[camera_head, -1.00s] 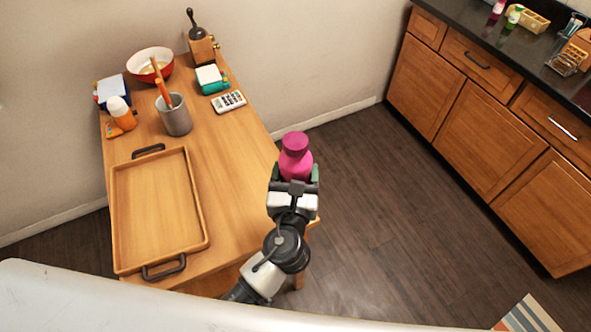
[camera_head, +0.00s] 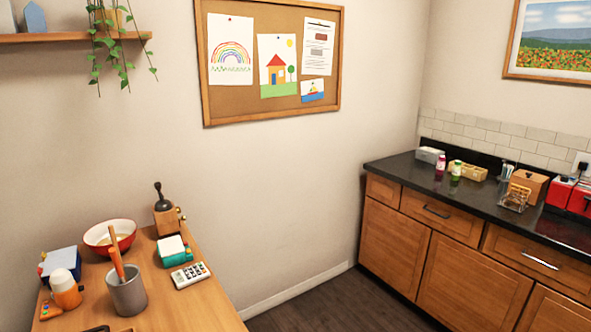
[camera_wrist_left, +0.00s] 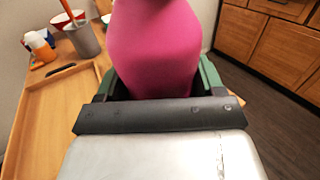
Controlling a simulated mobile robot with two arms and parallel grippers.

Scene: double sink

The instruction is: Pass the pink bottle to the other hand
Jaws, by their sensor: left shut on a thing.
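The pink bottle (camera_wrist_left: 155,45) fills the upper middle of the left wrist view, its top cut off by the frame edge. My left gripper (camera_wrist_left: 160,86) is shut on it, with green-sided fingers on both sides of the bottle's lower body. The bottle's base is hidden behind the gripper. The head view shows neither this bottle nor either gripper. My right gripper is in no view.
The wooden table (camera_head: 185,305) holds a red bowl (camera_head: 109,236), grey utensil cup (camera_head: 127,291), grinder (camera_head: 166,211) and calculator (camera_head: 190,275). A wooden tray (camera_wrist_left: 62,88) lies on it. The dark counter (camera_head: 400,168) bears a small magenta bottle (camera_head: 440,163) and other items.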

